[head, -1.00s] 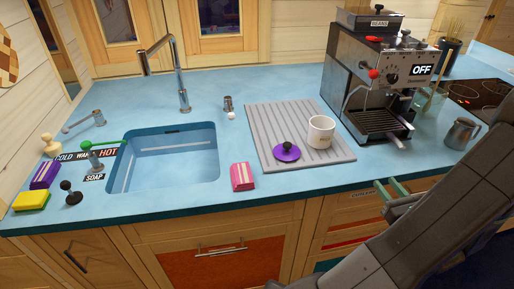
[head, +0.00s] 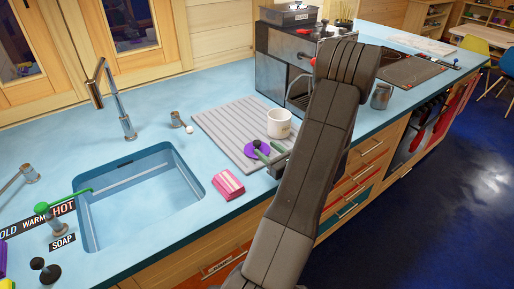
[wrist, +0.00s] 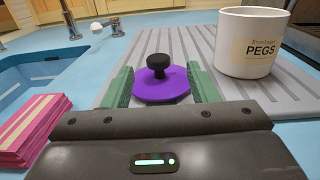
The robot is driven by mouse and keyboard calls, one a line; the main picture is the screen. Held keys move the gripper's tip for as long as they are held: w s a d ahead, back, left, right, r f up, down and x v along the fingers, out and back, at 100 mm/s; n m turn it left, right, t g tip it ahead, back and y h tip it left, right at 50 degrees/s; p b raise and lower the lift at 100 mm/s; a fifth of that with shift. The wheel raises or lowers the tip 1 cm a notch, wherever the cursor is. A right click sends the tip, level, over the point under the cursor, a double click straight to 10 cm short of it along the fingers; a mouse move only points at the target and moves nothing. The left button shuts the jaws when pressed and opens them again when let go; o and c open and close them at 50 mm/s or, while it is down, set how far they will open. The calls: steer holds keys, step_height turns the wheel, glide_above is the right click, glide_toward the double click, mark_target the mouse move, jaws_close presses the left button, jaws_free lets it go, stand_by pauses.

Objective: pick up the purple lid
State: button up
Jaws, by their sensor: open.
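The purple lid (wrist: 163,88) with a black knob lies flat on the grey ribbed drying mat (wrist: 285,75). In the head view the lid (head: 251,150) is partly covered by my gripper (head: 267,154). In the wrist view my gripper (wrist: 162,88) is open, with one green finger on each side of the lid. The lid's knob stands between the fingers. I cannot tell whether either finger touches the lid.
A white mug labelled PEGS (wrist: 250,42) stands on the mat just right of the lid. A pink-and-white sponge or cloth block (head: 228,184) lies to the left, beside the sink (head: 140,200). The coffee machine (head: 283,70) stands behind, partly hidden by my arm.

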mark_target(260, 144)
steer(key=p+x, duration=0.1)
steer(key=x, duration=0.3)
steer(key=shift+a, duration=0.2)
steer(key=c, duration=1.1)
steer(key=shift+r, duration=0.2)
